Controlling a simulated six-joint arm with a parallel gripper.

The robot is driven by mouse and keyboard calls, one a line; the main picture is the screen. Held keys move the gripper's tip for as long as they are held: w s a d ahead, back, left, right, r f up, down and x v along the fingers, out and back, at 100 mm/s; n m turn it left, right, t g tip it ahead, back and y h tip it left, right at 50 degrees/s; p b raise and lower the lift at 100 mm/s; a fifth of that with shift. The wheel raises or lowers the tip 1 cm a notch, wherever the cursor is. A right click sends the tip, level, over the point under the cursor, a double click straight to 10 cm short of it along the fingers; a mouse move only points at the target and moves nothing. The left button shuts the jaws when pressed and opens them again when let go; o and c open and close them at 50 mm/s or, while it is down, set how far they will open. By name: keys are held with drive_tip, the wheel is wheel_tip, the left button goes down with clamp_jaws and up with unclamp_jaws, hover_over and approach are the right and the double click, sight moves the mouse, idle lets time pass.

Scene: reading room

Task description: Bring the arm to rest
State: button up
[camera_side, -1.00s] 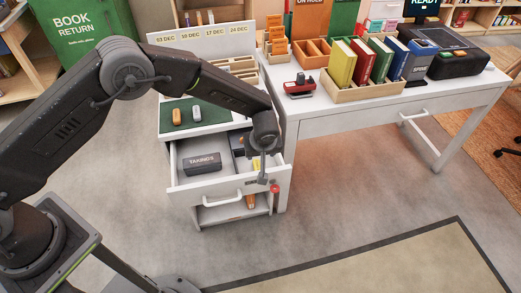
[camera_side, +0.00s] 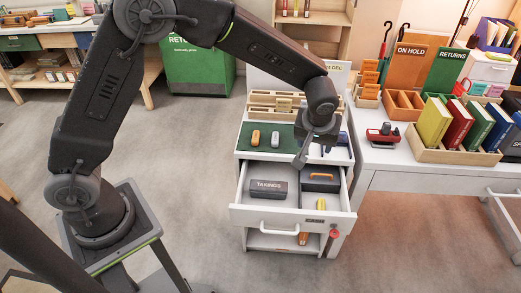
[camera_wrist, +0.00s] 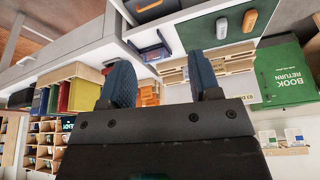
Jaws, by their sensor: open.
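My gripper (camera_side: 314,150) hangs in the air over the right part of the drawer cabinet's top, clear of the open drawer (camera_side: 262,223). In the wrist view my gripper (camera_wrist: 165,72) shows two blue fingertips apart with nothing between them. The drawer is pulled out and holds a dark box marked TAKINGS (camera_side: 268,189), a dark box with an orange handle (camera_side: 320,182) and a yellow item (camera_side: 320,203). A red tag (camera_side: 334,234) hangs at the drawer's right front.
An orange item (camera_side: 256,138) and a grey item (camera_side: 275,140) lie on the green mat. A red stamp-like device (camera_side: 383,135) and a book crate (camera_side: 447,153) stand on the white desk to the right. Open floor lies left of the cabinet.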

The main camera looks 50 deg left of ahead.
drive_tip(key=s+a+r+m+h, duration=0.1)
drive_tip(key=s+a+r, duration=0.2)
drive_tip(key=s+r, duration=0.35)
drive_tip(key=s+a+r+m, duration=0.2)
drive_tip(key=s+a+r, duration=0.2)
drive_tip(key=s+r, duration=0.25)
drive_tip(key=s+a+r+m+t, duration=0.1)
drive_tip(key=s, duration=0.6)
drive_tip(key=s+a+r+m+t+h, duration=0.1)
drive_tip(key=s+m, duration=0.1)
drive_tip(key=s, duration=0.5)
drive_tip(key=shift+s+a+r+m, duration=0.15)
drive_tip(key=shift+s+a+m, duration=0.15)
drive_tip(key=shift+s+a, duration=0.05)
drive_tip(key=shift+c, duration=0.2)
